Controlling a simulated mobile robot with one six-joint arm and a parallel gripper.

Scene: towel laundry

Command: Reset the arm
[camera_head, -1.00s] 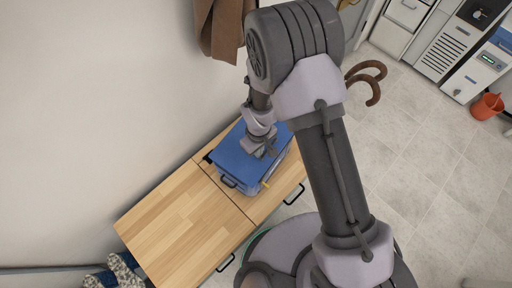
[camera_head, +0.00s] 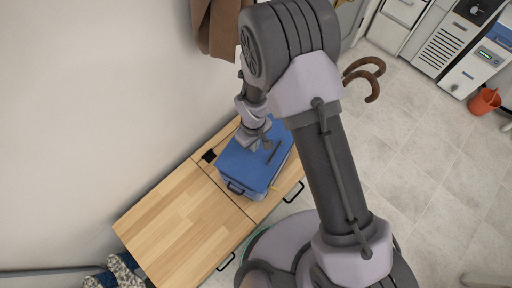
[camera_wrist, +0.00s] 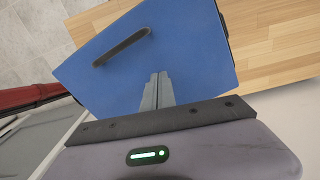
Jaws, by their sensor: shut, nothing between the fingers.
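My gripper (camera_head: 266,145) is over the blue lid of a box (camera_head: 235,160) on the wooden cabinet. In the wrist view the two fingers of my gripper (camera_wrist: 157,77) are together with nothing between them. The blue lid (camera_wrist: 190,40) fills the middle of that view, and its dark handle (camera_wrist: 121,47) lies apart from the fingertips. I cannot tell whether the fingertips touch the lid. My arm spans the middle of the head view and hides part of the floor.
The wooden cabinet top (camera_head: 180,225) is bare to the left of the box. A small black item (camera_head: 208,155) lies beside the box. A brown cloth (camera_head: 215,30) hangs on the wall. An orange bucket (camera_head: 484,102) stands on the tiled floor at right.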

